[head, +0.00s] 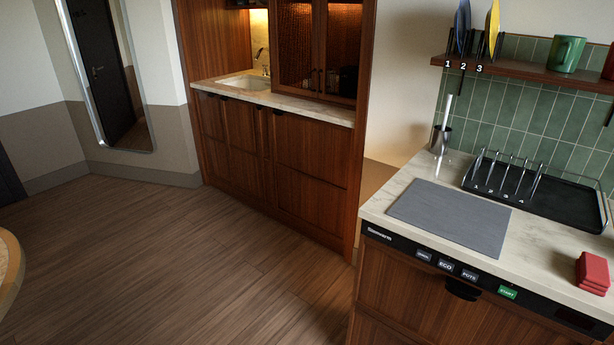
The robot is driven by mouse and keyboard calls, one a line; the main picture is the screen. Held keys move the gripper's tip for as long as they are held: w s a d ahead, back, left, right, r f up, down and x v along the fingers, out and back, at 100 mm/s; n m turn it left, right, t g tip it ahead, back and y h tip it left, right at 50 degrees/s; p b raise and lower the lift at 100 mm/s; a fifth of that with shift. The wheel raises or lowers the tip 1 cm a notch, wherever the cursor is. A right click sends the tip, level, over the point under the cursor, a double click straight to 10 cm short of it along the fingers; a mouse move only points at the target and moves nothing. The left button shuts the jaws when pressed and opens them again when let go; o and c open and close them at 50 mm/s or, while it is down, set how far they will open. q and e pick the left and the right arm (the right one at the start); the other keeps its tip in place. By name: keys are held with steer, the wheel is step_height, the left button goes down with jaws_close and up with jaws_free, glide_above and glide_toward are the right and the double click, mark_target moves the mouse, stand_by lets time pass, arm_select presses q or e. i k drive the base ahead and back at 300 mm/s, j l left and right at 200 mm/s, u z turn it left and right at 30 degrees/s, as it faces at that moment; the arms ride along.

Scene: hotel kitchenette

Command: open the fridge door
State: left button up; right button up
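No door in the head view is plainly a fridge door, and I cannot tell whether one of the wooden fronts hides a fridge. The wooden kitchenette unit has shut lower fronts, a left one (229,125) and a right one (310,165), with small dark handles under the counter edge. Above them, the glass-paned cabinet doors (315,48) are shut. At the right, a wood-fronted appliance (455,303) has a black control strip with buttons and a dark handle; its front is shut. Neither of my grippers is in view.
The wooden floor (200,250) before the unit is clear. A round table edge (10,262) shows at the far left. The right counter holds a grey mat (448,216), a black rack (540,190) and red sponges (592,272). A mirror (108,75) stands at the back left wall.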

mark_target(313, 157)
steer(key=i+j, duration=0.25)
steer(key=i, duration=0.2)
steer(key=i+j+u, duration=0.1)
steer(key=i+j, duration=0.15)
steer(key=i, duration=0.2)
steer(key=i+j, duration=0.2)
steer(key=i, duration=0.3)
